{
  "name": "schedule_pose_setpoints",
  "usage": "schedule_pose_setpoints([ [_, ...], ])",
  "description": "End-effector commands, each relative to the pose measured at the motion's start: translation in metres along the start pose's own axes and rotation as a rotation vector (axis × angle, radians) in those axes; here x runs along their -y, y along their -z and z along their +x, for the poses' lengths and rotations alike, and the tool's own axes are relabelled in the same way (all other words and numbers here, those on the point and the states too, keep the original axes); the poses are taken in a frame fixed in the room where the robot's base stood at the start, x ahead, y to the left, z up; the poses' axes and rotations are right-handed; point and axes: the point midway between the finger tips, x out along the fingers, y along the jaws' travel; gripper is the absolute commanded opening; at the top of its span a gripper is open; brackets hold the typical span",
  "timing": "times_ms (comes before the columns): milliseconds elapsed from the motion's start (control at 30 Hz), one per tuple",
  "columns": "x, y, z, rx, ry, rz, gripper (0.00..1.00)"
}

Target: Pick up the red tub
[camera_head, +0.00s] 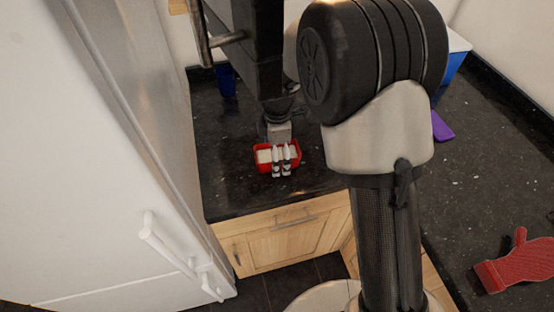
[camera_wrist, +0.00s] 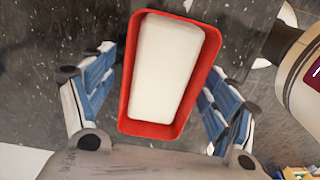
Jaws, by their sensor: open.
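The red tub (camera_head: 262,166) is a small red rectangular container with a white block inside, on the dark granite counter near its front edge. In the wrist view the red tub (camera_wrist: 130,100) lies centred and slightly tilted in the picture, between the two fingers. My gripper (camera_head: 281,165) is over the tub in the head view, with its fingers hiding part of it. In the wrist view my gripper (camera_wrist: 160,80) is open, with a finger on each side of the tub. I cannot tell whether either finger touches it.
A blue container (camera_head: 225,80) stands at the counter's back left. A purple item (camera_head: 441,127), a blue box (camera_head: 453,66) and a red mitt (camera_head: 518,262) are on the right counter. A white fridge (camera_head: 90,160) stands at left. A white bottle-like object (camera_wrist: 302,80) is close at right.

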Motion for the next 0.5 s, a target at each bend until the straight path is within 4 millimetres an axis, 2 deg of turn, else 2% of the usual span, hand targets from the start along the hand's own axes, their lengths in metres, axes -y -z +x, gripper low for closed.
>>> schedule_pose_setpoints([
  [67,-0.0001,0.0000,-0.0007,0.000,0.000,0.000,0.78],
  [500,-0.0001,-0.0001,-0.0008,0.000,0.000,0.001,0.49],
])
